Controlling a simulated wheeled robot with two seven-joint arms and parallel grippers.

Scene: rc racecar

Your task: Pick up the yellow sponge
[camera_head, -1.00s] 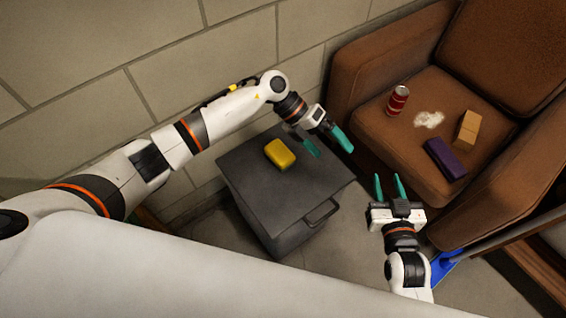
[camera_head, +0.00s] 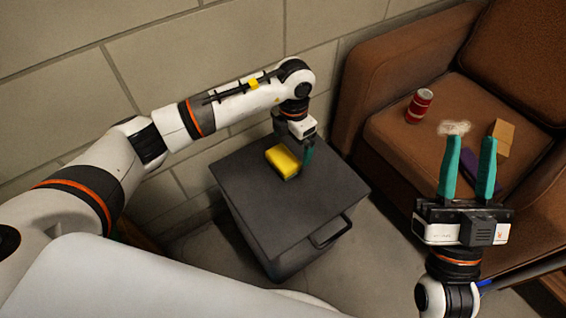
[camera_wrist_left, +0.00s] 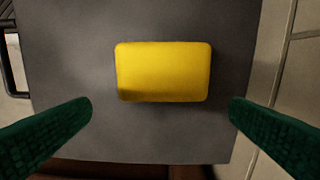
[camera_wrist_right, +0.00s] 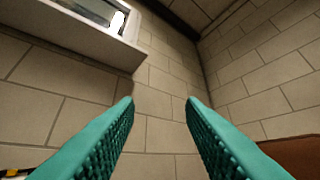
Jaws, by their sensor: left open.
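The yellow sponge (camera_head: 281,161) lies flat on top of a dark grey box (camera_head: 305,205). It also shows whole in the left wrist view (camera_wrist_left: 163,72), with bare box top around it. My left gripper (camera_head: 306,158) is at the sponge's right edge in the head view, pointing down. In the left wrist view its green fingers (camera_wrist_left: 160,110) are open wide, one to each side of the sponge and apart from it. My right gripper (camera_head: 468,165) is open and empty, raised in front of the armchair, with its teal fingers pointing up in the head view.
A brown armchair (camera_head: 395,130) stands to the right of the box. On its seat are a red can (camera_head: 419,105), a white patch (camera_head: 454,128), a tan block (camera_head: 503,137) and a purple block (camera_head: 484,172). A block wall stands behind the box, which has a handle (camera_head: 331,232) at its front.

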